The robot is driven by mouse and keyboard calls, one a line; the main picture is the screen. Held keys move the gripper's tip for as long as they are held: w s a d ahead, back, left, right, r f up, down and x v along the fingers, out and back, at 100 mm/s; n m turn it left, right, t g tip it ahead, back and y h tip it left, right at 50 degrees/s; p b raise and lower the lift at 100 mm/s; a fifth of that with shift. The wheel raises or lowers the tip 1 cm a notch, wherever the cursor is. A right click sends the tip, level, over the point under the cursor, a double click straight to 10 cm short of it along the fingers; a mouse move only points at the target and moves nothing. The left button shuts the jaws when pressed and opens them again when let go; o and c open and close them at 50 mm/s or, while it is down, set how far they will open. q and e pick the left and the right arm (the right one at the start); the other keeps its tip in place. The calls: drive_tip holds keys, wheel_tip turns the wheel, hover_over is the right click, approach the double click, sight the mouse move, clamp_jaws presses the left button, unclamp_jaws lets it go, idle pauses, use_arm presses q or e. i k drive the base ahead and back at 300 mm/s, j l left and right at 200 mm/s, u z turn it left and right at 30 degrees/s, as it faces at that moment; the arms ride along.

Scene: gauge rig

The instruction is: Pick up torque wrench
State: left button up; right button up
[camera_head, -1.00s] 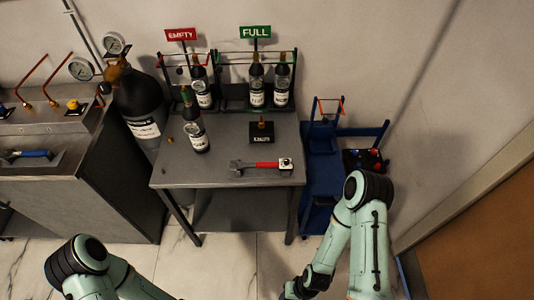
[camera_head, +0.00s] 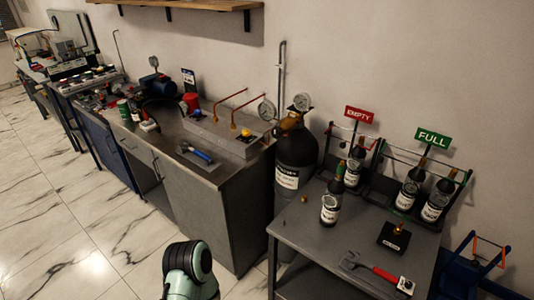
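A wrench with a red handle and a grey head (camera_head: 384,275) lies on the grey table (camera_head: 296,226) at the lower right. A blue-handled tool (camera_head: 197,152) lies on the workbench to the left; I cannot tell its exact kind. One of my arms shows at the bottom centre, but its gripper is out of the frame. My other arm is not in view. Neither gripper is seen at any tool.
A large black gas cylinder (camera_head: 296,160) stands between the workbench (camera_head: 222,173) and the table. Small bottles (camera_head: 331,203) and racks under EMPTY (camera_head: 359,114) and FULL (camera_head: 433,138) signs are on the table. A black block (camera_head: 394,237) sits near the wrench. Open tiled floor (camera_head: 60,220) lies left.

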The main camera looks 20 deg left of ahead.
sight(358, 259)
drive_tip(key=i+j+u, duration=0.5)
drive_tip(key=i+u, duration=0.2)
drive_tip(key=i+j+u, duration=0.1)
drive_tip(key=i+u, duration=0.25)
drive_tip(key=z, duration=0.5)
drive_tip(key=l+z, duration=0.15)
drive_tip(key=z, duration=0.35)
drive_tip(key=k+l+z, duration=0.1)
drive_tip(key=z, duration=0.4)
drive_tip(key=l+z, duration=0.15)
drive_tip(key=z, duration=0.35)
drive_tip(key=l+z, duration=0.1)
drive_tip(key=z, duration=0.4)
